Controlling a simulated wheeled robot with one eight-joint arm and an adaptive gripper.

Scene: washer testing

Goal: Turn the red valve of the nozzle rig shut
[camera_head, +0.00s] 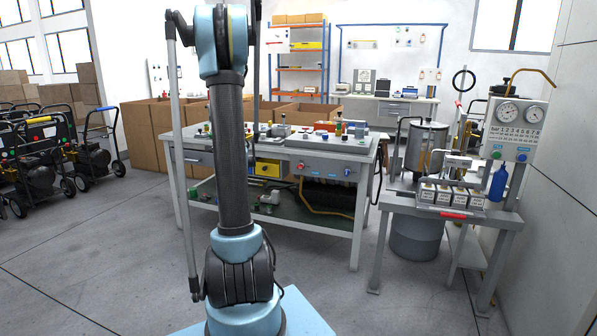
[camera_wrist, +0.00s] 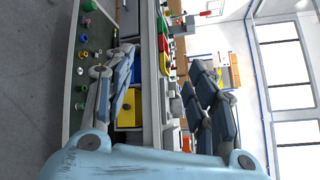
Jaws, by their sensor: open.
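The nozzle rig (camera_head: 450,195) stands at the right in the head view, a grey metal stand with a row of small labelled blocks on top. A red bar-like part (camera_head: 453,215) lies along its front edge; it may be the red valve, but it is too small to be sure. My gripper (camera_wrist: 165,95) shows in the wrist view with its two dark fingers spread wide and nothing between them. It is out of the head view, where only my arm shows. The wrist view is turned sideways and faces the workbench; I cannot make out the rig there.
The white workbench (camera_head: 358,215) with fittings stands behind my arm, left of the rig. A gauge panel (camera_head: 516,128) and blue bottle (camera_head: 497,183) are at the rig's right, by the wall. A steel tank (camera_head: 425,148) is behind it. The floor in front is clear.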

